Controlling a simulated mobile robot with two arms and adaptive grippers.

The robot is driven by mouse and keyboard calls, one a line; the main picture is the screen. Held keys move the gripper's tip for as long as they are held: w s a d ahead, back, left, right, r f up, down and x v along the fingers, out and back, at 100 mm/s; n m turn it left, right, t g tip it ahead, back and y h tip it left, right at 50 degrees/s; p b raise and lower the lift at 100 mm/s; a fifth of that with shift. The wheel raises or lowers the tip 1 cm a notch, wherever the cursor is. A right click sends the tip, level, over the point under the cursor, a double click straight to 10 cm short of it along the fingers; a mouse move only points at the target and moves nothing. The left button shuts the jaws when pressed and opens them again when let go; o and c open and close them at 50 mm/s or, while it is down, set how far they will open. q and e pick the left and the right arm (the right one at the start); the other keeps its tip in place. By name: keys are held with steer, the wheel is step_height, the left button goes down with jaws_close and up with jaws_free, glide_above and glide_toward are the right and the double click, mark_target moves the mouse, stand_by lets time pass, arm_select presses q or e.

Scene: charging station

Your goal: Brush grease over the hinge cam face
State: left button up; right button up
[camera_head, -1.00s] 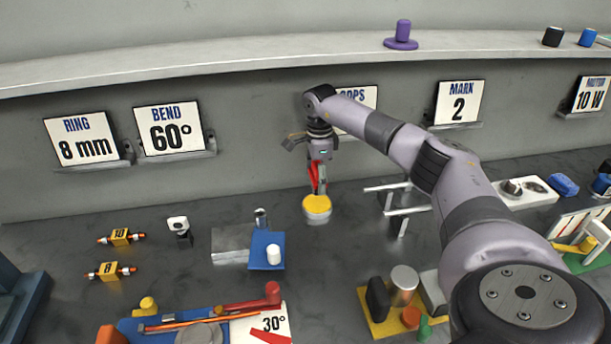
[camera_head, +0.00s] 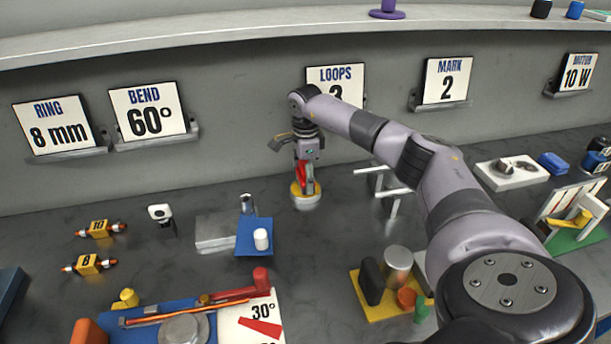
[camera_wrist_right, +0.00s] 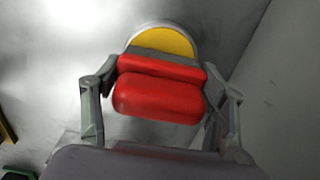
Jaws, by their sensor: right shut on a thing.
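My right gripper (camera_head: 306,168) points down at the back middle of the bench, shut on a red brush handle (camera_wrist_right: 160,90). The handle also shows below the wrist in the head view (camera_head: 305,180). Right under it stands a round pot with yellow contents and a pale rim (camera_head: 300,195); its yellow part shows beyond the handle in the wrist view (camera_wrist_right: 165,40). The brush's lower end is hidden, so I cannot tell whether it touches the yellow. I cannot tell for certain which part is the hinge cam face. My left gripper is out of view.
A grey block (camera_head: 215,232) and a blue plate with a white peg (camera_head: 250,245) lie left of the pot. A white-barred stand (camera_head: 385,195) is close on the right. A yellow tray (camera_head: 370,305) is in front. The grey wall is just behind.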

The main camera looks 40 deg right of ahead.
steer(key=shift+f+b, duration=0.3)
steer(key=shift+f, duration=0.15)
stand_by(0.7)
steer(key=shift+f, duration=0.1)
stand_by(1.0)
steer(key=shift+r+p, duration=2.95)
steer(key=shift+r, duration=0.65)
